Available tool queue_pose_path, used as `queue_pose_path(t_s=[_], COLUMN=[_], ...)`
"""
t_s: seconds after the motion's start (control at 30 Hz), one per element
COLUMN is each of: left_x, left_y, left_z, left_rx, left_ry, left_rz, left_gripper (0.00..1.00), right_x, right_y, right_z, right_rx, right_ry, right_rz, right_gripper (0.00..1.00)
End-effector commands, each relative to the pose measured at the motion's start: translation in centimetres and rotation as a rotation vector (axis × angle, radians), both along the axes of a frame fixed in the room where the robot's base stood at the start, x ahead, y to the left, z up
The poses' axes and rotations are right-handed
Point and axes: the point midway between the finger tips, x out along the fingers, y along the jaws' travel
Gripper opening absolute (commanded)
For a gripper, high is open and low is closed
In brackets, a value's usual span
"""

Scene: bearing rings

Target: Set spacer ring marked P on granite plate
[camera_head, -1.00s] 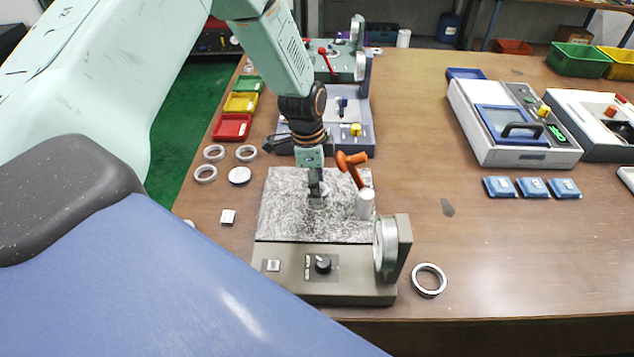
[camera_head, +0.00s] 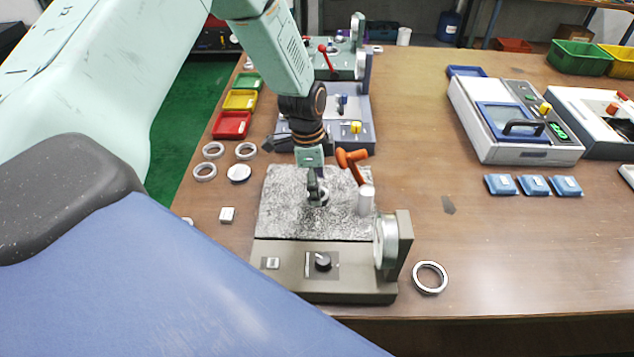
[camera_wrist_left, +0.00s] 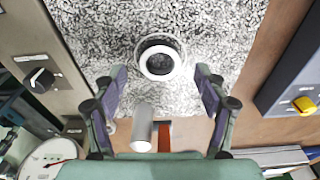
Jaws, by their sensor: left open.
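The speckled granite plate (camera_head: 280,215) sits at the back of a grey-brown gauge base in the middle of the head view. The plate (camera_wrist_left: 100,50) fills the upper middle of the left wrist view. A small white-rimmed ring with a dark centre (camera_wrist_left: 160,60) lies on it; a P mark cannot be read. My left gripper (camera_head: 316,192) is over the plate. In the wrist view its fingers (camera_wrist_left: 160,85) are wide apart and empty, with the ring beyond their tips. In the head view, the gripper partly hides the ring (camera_head: 320,199). My right gripper is out of view.
A white cylinder (camera_head: 366,201) and orange lever (camera_head: 351,160) stand close to my left gripper. An upright dial (camera_head: 386,243) is at the base's right. Several rings (camera_head: 245,151) lie at left; another (camera_head: 429,277) lies at right. The table right of the plate is mostly clear.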

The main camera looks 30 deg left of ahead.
Motion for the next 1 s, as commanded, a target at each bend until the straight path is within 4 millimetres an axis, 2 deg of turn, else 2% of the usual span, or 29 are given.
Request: queue_pose_path(t_s=[0.17, 0.4, 0.6, 0.8, 1.0], left_x=[0.1, -0.2, -0.4, -0.6, -0.6], left_y=[0.2, 0.7, 1.0, 1.2, 1.2], left_z=[2.1, 7.1, 10.3, 11.7, 11.8], left_rx=[-0.001, -0.002, -0.001, 0.0, 0.0], left_ry=[-0.004, -0.007, -0.004, -0.001, 0.0], left_rz=[0.0, 0.0, 0.0, 0.001, 0.001], left_gripper=[0.72, 0.72, 0.72, 0.72, 0.72], right_x=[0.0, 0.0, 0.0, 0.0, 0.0], right_y=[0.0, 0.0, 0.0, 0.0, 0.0], right_z=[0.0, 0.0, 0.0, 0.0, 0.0], right_rx=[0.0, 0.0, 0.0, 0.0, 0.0], right_ry=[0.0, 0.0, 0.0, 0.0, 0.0], right_rz=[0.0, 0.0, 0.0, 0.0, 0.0], right_gripper=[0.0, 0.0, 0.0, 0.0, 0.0])
